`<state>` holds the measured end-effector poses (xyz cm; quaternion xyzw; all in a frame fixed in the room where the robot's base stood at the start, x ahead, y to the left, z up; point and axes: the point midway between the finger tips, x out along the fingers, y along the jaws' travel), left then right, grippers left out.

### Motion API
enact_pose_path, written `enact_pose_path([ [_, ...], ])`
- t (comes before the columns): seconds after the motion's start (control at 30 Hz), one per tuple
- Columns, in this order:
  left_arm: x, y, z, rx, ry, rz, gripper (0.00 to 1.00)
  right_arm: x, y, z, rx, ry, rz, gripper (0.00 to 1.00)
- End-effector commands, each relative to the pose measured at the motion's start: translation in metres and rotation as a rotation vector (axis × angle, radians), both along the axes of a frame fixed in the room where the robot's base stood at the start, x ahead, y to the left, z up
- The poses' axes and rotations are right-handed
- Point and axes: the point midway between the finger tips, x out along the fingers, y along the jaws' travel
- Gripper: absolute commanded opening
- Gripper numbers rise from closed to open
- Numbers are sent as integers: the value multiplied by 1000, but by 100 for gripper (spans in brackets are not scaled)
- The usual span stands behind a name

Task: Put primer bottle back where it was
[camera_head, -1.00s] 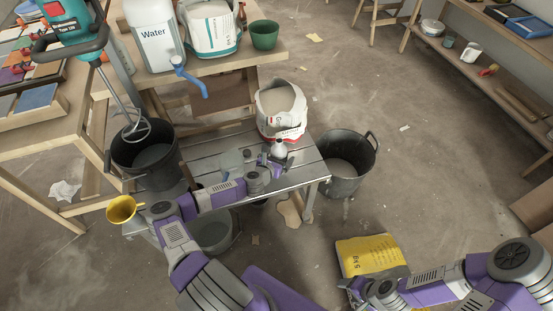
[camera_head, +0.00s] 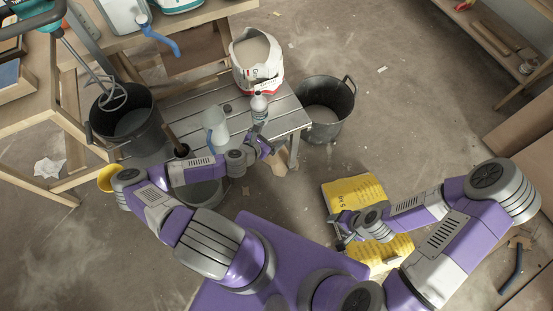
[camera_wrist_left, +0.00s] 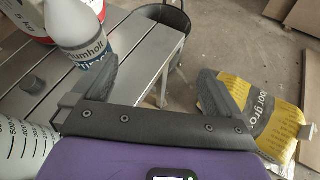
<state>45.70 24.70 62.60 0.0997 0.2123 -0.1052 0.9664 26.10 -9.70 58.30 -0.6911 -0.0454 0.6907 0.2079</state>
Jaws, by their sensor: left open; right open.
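The primer bottle (camera_head: 259,110) is white-grey with a dark-lettered label and stands upright on the slatted grey bench (camera_head: 290,112), in front of the white sack. It also shows in the left wrist view (camera_wrist_left: 80,35), beyond the left finger, its top cut off. My left gripper (camera_head: 270,150) is open and empty, at the bench's front edge, below and slightly right of the bottle. In the left wrist view nothing is between its fingers (camera_wrist_left: 155,88). My right gripper (camera_head: 343,228) is open over the yellow bag on the floor.
A clear measuring jug (camera_head: 215,124) and a small dark cap (camera_head: 228,107) stand left of the bottle. An open white sack (camera_head: 257,62) is behind it. Black buckets stand left (camera_head: 127,122) and right (camera_head: 326,108) of the bench. A yellow bag (camera_head: 358,192) lies on the floor.

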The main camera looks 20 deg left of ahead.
Motion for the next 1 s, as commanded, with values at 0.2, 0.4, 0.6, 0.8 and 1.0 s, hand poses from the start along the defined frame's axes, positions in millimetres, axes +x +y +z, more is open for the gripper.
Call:
enact_pose_path([
  [0.2, -55, -144, -26, 355, 19, -679, 100, 0, 0, 0, 0, 0, 0, 64],
  [0.4, -128, -190, -48, 695, -38, -1238, 100, 0, 0, 0, 0, 0, 0, 64],
  [0.6, -178, -180, -54, 1017, -133, -1714, 100, 0, 0, 0, 0, 0, 0, 64],
  [0.8, -194, -158, -47, 1231, -212, -1999, 100, 0, 0, 0, 0, 0, 0, 64],
  [1.0, -196, -150, -43, 1296, -240, -2083, 100, 0, 0, 0, 0, 0, 0, 64],
])
